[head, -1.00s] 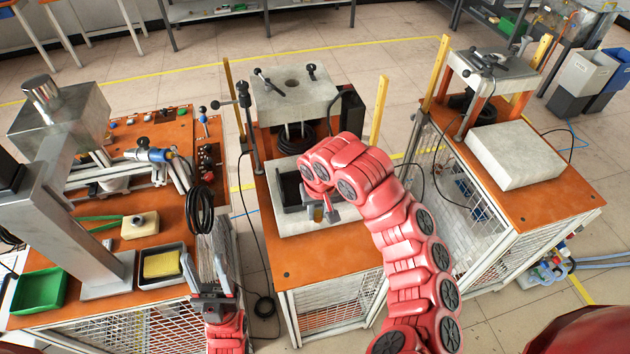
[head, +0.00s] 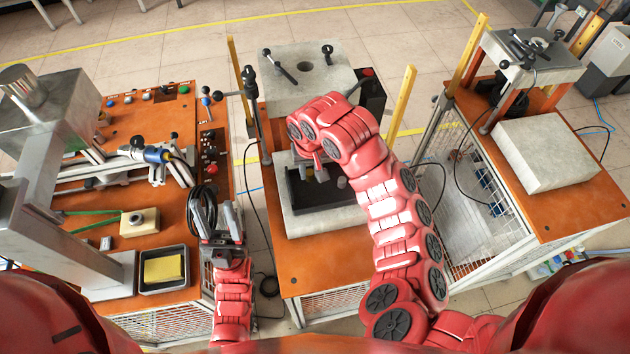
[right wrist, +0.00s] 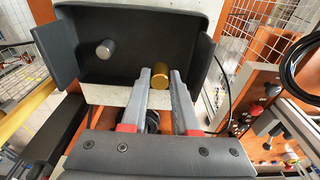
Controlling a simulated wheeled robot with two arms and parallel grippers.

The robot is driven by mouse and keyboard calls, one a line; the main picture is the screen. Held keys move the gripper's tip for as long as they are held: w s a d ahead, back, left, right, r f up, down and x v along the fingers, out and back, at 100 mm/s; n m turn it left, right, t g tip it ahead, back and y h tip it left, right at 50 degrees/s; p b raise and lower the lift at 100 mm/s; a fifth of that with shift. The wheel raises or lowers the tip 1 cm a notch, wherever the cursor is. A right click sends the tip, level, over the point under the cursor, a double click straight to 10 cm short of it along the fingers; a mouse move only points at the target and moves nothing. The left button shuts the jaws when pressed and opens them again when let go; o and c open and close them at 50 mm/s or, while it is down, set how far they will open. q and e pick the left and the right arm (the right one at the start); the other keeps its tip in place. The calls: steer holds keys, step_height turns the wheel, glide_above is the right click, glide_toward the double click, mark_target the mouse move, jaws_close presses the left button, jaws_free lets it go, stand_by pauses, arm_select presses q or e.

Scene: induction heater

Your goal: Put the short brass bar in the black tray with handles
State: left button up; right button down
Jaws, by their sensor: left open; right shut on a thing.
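The black tray with handles (head: 325,205) sits on a pale block in the middle workbench. In the right wrist view the tray (right wrist: 190,32) shows its dark floor and raised side walls. My right gripper (right wrist: 160,78) is shut on the short brass bar (right wrist: 160,72), seen end-on between the fingertips. In the head view my right gripper (head: 322,172) is over the back part of the tray, and the bar is hidden there. I cannot tell the bar's height above the tray floor. My left gripper (head: 222,222) is open and empty by the left bench's edge.
A grey cylinder (right wrist: 105,49) is in the tray, also visible in the head view (head: 342,182). A pale slab on posts (head: 305,72) stands behind the tray. Yellow posts (head: 398,105) flank the bench. Black cables (head: 203,205) hang near my left gripper.

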mark_target(310, 181)
steer(key=shift+s+f, duration=0.2)
steer(key=shift+f, duration=0.95)
step_height(310, 181, down, 3)
steer(key=shift+w+a+f+p, duration=0.1)
steer(key=shift+p, duration=0.35)
steer(key=shift+f, duration=0.3)
steer(key=shift+r, duration=0.1)
steer(key=c, duration=0.7)
jaws_free()
